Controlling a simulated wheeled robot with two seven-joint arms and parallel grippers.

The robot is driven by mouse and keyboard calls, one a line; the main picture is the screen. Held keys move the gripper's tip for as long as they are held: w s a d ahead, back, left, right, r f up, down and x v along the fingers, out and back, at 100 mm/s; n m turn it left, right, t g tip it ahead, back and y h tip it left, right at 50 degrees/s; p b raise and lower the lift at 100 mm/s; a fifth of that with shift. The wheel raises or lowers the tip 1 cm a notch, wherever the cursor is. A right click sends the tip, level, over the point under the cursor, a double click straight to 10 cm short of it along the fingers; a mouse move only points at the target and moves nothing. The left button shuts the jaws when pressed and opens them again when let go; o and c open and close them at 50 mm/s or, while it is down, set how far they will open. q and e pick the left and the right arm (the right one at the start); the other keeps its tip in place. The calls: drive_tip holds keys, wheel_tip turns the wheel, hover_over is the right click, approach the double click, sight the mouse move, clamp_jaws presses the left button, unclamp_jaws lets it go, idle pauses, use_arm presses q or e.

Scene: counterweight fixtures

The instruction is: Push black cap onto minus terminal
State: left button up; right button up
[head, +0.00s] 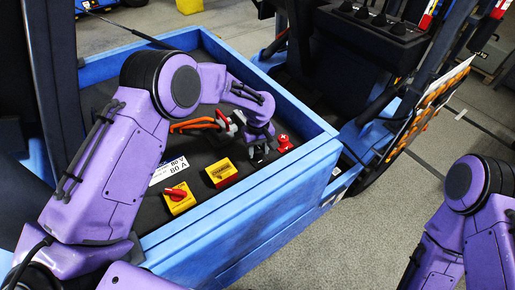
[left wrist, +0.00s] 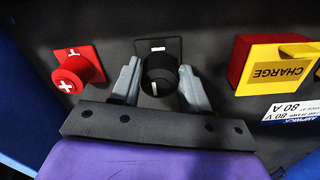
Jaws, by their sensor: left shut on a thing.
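The black cap (left wrist: 160,78) with a white minus mark shows in the left wrist view between the two grey fingers of my left gripper (left wrist: 160,88). The gripper is shut on it. The cap is in front of a small dark square plate (left wrist: 158,46) with a white mark; the terminal itself is hidden, and I cannot tell how far the cap is seated. In the head view my left gripper (head: 262,150) reaches down into the blue-sided bay, and the cap is hard to make out there. Of my right arm, only upper links show at the right.
A red plus cap (left wrist: 78,70) sits close beside the gripper; it also shows in the head view (head: 284,143). A red and yellow charge block (left wrist: 275,62) is on the other side.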

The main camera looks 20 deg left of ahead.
use_arm(q)
drive_tip(key=shift+f+b, duration=0.45)
drive_tip(key=shift+f, duration=0.45)
drive_tip(key=o, duration=0.8)
drive_tip(key=shift+r, duration=0.15)
wheel_tip(320, 180, up, 10)
drive_tip(key=shift+f+b, duration=0.2)
drive_tip(key=shift+b, duration=1)
drive_tip(key=shift+r, duration=0.35)
